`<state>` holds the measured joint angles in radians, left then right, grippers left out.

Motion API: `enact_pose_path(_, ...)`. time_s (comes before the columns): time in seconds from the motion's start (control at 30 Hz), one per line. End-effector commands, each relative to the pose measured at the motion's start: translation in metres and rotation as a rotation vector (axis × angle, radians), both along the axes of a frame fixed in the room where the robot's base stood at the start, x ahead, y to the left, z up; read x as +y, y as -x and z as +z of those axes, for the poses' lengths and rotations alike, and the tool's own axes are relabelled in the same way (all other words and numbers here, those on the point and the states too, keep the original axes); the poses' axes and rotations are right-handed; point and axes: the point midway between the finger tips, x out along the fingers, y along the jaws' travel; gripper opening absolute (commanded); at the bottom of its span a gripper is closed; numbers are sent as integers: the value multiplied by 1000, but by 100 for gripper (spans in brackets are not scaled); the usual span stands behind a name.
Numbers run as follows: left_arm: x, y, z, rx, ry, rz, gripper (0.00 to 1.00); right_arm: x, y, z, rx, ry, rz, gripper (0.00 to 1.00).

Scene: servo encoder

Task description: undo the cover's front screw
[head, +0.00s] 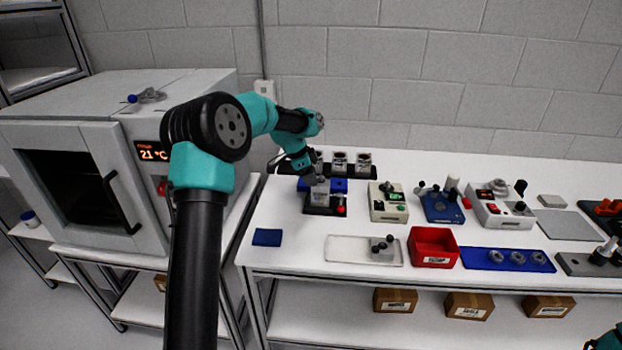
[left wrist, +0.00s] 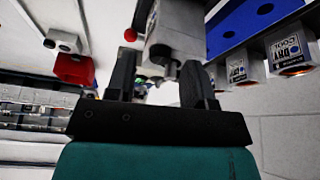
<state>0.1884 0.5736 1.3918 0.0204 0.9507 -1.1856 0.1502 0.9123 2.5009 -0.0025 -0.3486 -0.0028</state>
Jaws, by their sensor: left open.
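A grey metal housing (head: 320,195) stands on a dark base with a red button (head: 341,210), near the left end of the bench. In the left wrist view the housing (left wrist: 180,28) lies just beyond my fingers, with a small round metal part (left wrist: 163,58) low on it; I cannot tell whether this is the cover's front screw. My left gripper (head: 318,180) is over the housing. In its wrist view the left gripper (left wrist: 160,75) is open, with the fingers apart and that metal part showing between them. Whether a finger touches is unclear. My right gripper is out of view.
A blue block with holes (left wrist: 252,18) and a dark rack (head: 350,170) of labelled canisters stand close behind the housing. A beige box (head: 388,205) is to its right. A white tray (head: 345,250), blue pad (head: 267,237) and red bin (head: 432,247) lie in front.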

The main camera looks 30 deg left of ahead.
Motion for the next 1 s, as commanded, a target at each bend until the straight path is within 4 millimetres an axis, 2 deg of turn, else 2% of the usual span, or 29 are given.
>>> enact_pose_path(0.13,-3,-2,-9,0,0,0,48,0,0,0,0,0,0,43)
enact_pose_path(0.43,-4,-2,-11,-1,-1,0,48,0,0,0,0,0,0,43)
enact_pose_path(0.9,-3,-2,-10,-1,-1,0,4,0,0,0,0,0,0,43)
enact_pose_path(1.0,-3,-2,-10,-1,-1,0,0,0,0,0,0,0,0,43)
